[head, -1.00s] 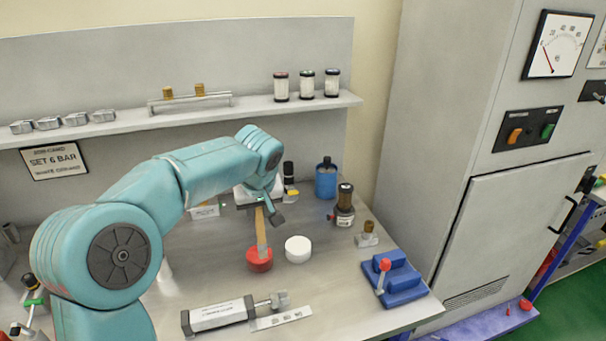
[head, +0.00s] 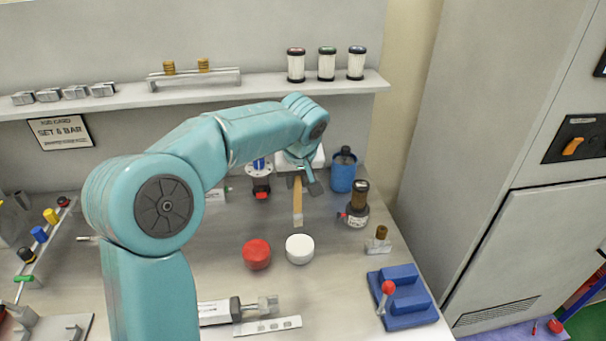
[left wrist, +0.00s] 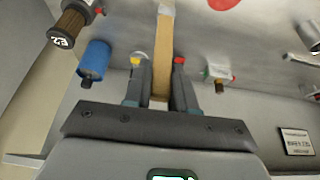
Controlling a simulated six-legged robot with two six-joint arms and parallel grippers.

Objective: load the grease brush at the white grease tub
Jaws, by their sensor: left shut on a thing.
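My left gripper (head: 303,174) is shut on the grease brush (head: 298,200), a flat wooden stick with a pale lower end, hanging roughly upright. In the left wrist view the brush (left wrist: 163,58) runs out between the two fingers of the gripper (left wrist: 161,88). The white grease tub (head: 300,249) stands on the bench, just below the brush's end in the head view. The brush appears apart from it. A red tub (head: 257,254) stands close to its left, and its edge shows at the top of the left wrist view (left wrist: 223,3). My right gripper is out of view.
A blue block with a red-knobbed lever (head: 402,297) sits front right. A cylinder (head: 220,312) lies in front of the tubs. A shelf (head: 120,106) runs behind.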

